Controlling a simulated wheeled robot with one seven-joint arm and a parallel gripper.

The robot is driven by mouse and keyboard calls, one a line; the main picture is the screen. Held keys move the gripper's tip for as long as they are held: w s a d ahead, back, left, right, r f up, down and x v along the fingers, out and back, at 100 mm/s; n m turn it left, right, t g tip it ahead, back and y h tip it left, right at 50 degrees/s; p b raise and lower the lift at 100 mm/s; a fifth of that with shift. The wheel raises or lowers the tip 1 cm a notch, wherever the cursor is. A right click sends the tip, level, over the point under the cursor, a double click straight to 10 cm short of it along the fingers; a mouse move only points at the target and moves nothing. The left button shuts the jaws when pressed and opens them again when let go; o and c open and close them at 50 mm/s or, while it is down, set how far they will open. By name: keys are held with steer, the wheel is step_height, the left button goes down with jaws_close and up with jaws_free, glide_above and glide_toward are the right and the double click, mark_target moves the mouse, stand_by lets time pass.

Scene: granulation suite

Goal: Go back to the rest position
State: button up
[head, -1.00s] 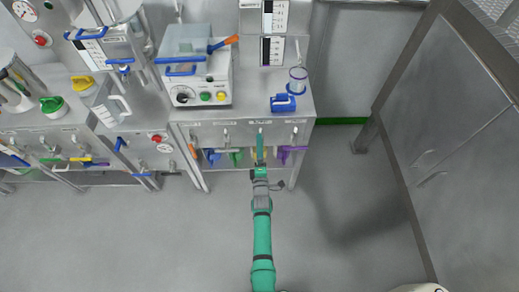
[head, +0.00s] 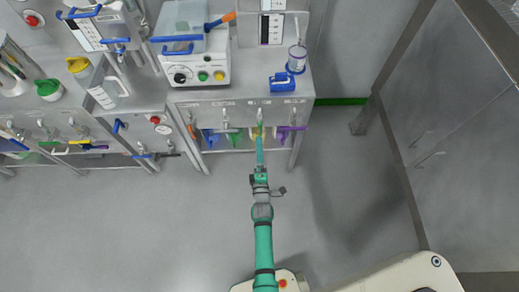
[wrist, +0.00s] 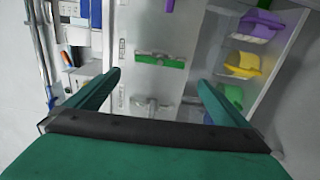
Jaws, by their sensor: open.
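My gripper (head: 260,150) is at the end of my green arm, which stretches straight forward in the head view. It is near the front of a metal bench (head: 255,98), over or just before the row of hooks with coloured items. In the wrist view my gripper (wrist: 160,80) shows two green fingers spread apart with nothing between them. Beyond them is a panel with a green-headed tool (wrist: 160,61) and a grey fitting (wrist: 150,103). The exact gap between fingers and bench front cannot be told.
On the bench stand a control box (head: 195,72), a blue-handled scoop (head: 283,82) and a clear blue-rimmed cup (head: 297,58). A purple item (head: 291,131) hangs right of the gripper. Large metal cabinets (head: 460,110) stand at right. Floor (head: 130,230) left of my arm is clear.

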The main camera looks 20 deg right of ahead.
stand_by(0.4)
steer(key=s+a+r+m+y, duration=0.1)
steer(key=s+a+r+m, duration=0.15)
steer(key=s, duration=0.35)
steer(key=s+a+r+m+y, duration=0.1)
steer(key=s+a+m, duration=0.1)
steer(key=s+a, duration=0.35)
steer(key=s+a+r+m, duration=0.1)
steer(key=s+a+m, duration=0.1)
steer(key=s, duration=0.6)
steer(key=s+a+r+m+g+y, duration=0.1)
steer(key=s+a+r+m, duration=0.2)
steer(key=s+r, duration=0.4)
steer(key=s+a+r+m+g+y, duration=0.1)
steer(key=s+a+r+m+y, duration=0.1)
steer(key=s+r+m, duration=0.3)
steer(key=s+a+r, duration=0.1)
steer(key=s+r, duration=0.2)
steer(key=r, duration=0.2)
steer(key=shift+s+r, duration=0.25)
